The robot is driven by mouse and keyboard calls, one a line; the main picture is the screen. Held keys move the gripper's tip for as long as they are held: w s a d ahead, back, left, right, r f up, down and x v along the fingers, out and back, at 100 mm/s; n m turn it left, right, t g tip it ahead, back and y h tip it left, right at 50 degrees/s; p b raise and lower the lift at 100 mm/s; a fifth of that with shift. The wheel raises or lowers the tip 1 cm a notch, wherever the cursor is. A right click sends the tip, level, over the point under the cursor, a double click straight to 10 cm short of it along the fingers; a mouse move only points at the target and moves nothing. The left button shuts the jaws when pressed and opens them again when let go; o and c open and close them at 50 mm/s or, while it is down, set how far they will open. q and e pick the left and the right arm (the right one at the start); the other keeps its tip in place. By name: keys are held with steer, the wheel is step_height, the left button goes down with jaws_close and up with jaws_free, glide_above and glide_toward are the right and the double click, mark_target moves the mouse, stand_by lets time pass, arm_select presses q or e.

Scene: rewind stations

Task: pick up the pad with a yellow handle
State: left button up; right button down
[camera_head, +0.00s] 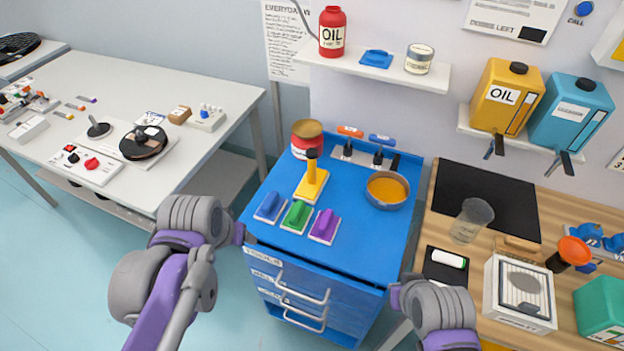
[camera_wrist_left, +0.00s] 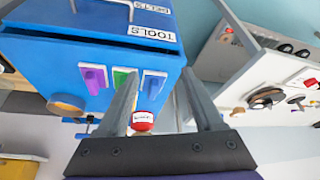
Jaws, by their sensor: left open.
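The pad with a yellow handle (camera_head: 311,188) lies on the blue cabinet top, behind a row of three pads. A dark-capped upright part shows at its far end. The row holds a blue-handled pad (camera_head: 270,207), a green-handled pad (camera_head: 297,216) and a purple-handled pad (camera_head: 325,226). My left gripper (camera_head: 243,234) is at the cabinet's left front edge, short of the pads. In the left wrist view its fingers (camera_wrist_left: 163,90) are apart and empty; I cannot make out the yellow-handled pad there. My right gripper (camera_head: 397,294) is partly visible right of the cabinet; its jaws are unclear.
A pan of orange liquid (camera_head: 387,190), a red can (camera_head: 306,140) and a rack with orange and blue handles (camera_head: 360,153) stand around the pads. A white table (camera_head: 200,95) is at left; a wooden bench (camera_head: 550,225) is at right.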

arm_select(q)
steer(key=w+d+r+m+g, duration=0.1)
steer(key=w+d+r, duration=0.2)
steer(key=w+r, duration=0.35)
steer(key=w+d+r+m+g, duration=0.1)
steer(key=w+d+r, duration=0.25)
steer(key=w, duration=0.65)
steer(key=m+g, duration=0.1)
steer(key=g, duration=0.2)
glide_toward(312, 152)
steer(key=shift+s+a+f+p, duration=0.2)
steer(key=shift+a+f+p, duration=0.05)
steer(key=shift+p, duration=0.2)
steer(key=shift+w+d+f+m, duration=0.15)
steer(key=shift+d+f+m, duration=0.15)
steer(key=shift+f, duration=0.05)
step_height(312, 152, down, 5)
steer(key=shift+f+b, duration=0.25)
steer(key=shift+b, duration=0.55)
step_height(312, 152, down, 4)
steer(key=shift+w+f+b, duration=0.1)
steer(key=shift+f+b, duration=0.1)
steer(key=shift+b, duration=0.15)
steer(key=shift+f, duration=0.3)
arm_select(e)
steer(key=shift+s+f, duration=0.2)
steer(key=shift+f, duration=0.3)
steer(key=shift+s+f, duration=0.15)
steer(key=shift+f, duration=0.35)
